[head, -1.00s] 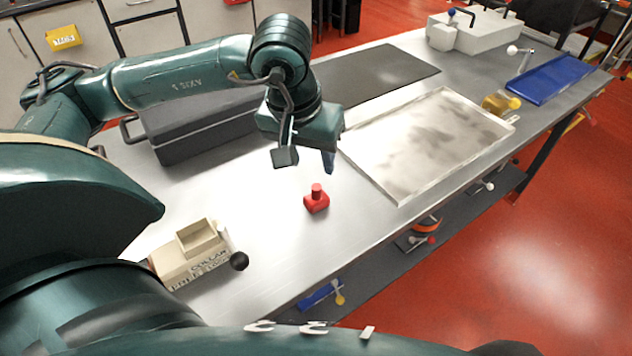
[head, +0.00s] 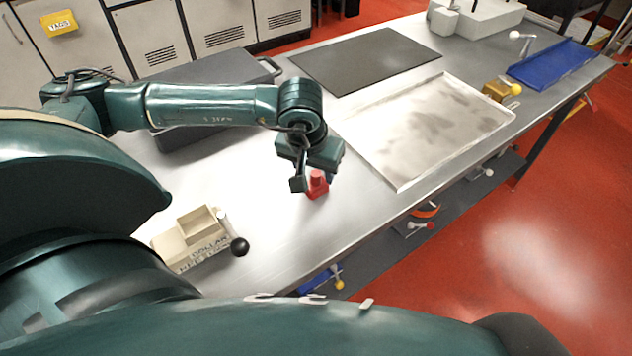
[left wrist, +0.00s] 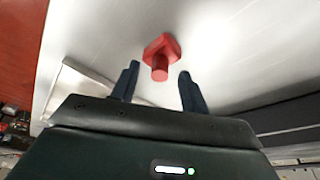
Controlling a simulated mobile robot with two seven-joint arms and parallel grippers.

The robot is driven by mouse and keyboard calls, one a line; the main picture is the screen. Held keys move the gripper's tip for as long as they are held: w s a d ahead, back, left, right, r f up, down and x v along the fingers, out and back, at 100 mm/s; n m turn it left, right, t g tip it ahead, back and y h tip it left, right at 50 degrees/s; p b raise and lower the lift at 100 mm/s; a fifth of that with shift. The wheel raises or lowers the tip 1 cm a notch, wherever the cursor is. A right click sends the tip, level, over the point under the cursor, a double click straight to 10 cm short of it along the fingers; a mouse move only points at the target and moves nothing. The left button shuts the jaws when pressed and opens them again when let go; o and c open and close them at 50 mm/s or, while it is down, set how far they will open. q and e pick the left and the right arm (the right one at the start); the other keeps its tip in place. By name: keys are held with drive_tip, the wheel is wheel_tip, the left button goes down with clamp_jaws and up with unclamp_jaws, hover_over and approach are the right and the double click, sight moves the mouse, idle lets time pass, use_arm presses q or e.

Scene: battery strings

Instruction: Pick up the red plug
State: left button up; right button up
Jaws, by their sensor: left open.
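The knob points toward the gripper. I cannot tell whether the fingers touch it. My right gripper is not in view.
A beige collar box (head: 190,240) with a black-knobbed lever is at the bench's near left. A dark grey case (head: 210,95) lies behind my left arm. A shallow metal tray (head: 400,190), a dark mat (head: 365,60) and a blue tray (head: 555,72) lie further along.

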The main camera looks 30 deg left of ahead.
use_arm(q)
drive_tip(key=shift+w+f, duration=0.1)
drive_tip(key=shift+f, duration=0.35)
drive_tip(key=shift+c, duration=0.2)
clamp_jaws()
